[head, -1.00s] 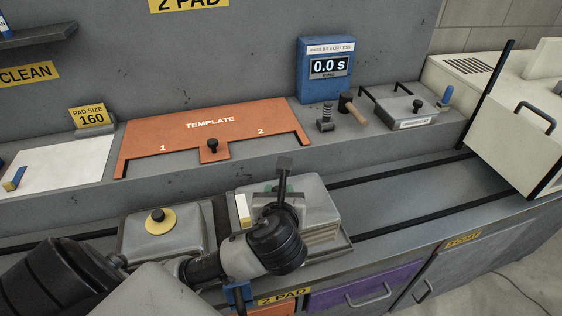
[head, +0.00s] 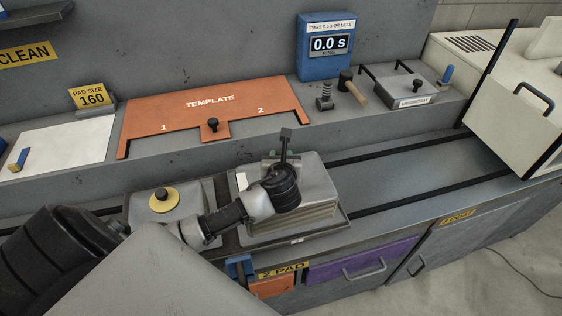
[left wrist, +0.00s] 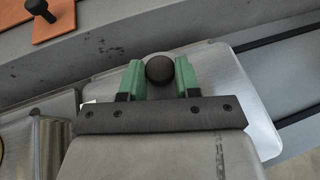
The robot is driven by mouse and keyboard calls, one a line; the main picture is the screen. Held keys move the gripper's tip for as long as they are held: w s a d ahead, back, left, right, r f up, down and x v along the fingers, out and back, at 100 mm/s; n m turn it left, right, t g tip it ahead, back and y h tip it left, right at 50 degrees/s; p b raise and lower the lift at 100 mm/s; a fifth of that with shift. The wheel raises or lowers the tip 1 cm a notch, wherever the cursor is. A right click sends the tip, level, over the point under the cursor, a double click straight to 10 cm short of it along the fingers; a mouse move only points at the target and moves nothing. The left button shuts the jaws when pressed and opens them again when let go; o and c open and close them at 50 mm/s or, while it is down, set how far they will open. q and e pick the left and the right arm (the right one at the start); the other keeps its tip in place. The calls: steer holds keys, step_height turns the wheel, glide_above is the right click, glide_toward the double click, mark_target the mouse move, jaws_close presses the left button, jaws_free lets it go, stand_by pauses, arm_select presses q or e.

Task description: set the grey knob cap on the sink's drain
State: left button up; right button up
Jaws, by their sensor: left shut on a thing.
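My left gripper (left wrist: 158,78) has green fingers on either side of a dark round knob (left wrist: 160,68) and is shut on it, in the left wrist view. In the head view, the left gripper (head: 270,155) is over a grey metal block (head: 322,192) with stacked ridges on its front; the fingertips and knob are mostly hidden by my wrist. A pale metal surface (left wrist: 255,120) shows behind and beneath the knob. I cannot tell whether the knob rests on it or is lifted. No sink drain can be made out. My right gripper is not in view.
A second grey block (head: 150,222) with a yellow disc and black knob stands left. An orange template (head: 255,106), blue timer (head: 326,50) and wooden-handled tool (head: 354,92) are on the rear ledge. Dark rails (head: 425,155) run right; the bench between them is clear.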

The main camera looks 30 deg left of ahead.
arm_select(q)
steer(key=shift+f, duration=0.95)
steer(key=o, duration=0.9)
steer(key=shift+f, duration=0.1)
steer(key=b+v, duration=0.1)
steer(key=v, duration=1.1)
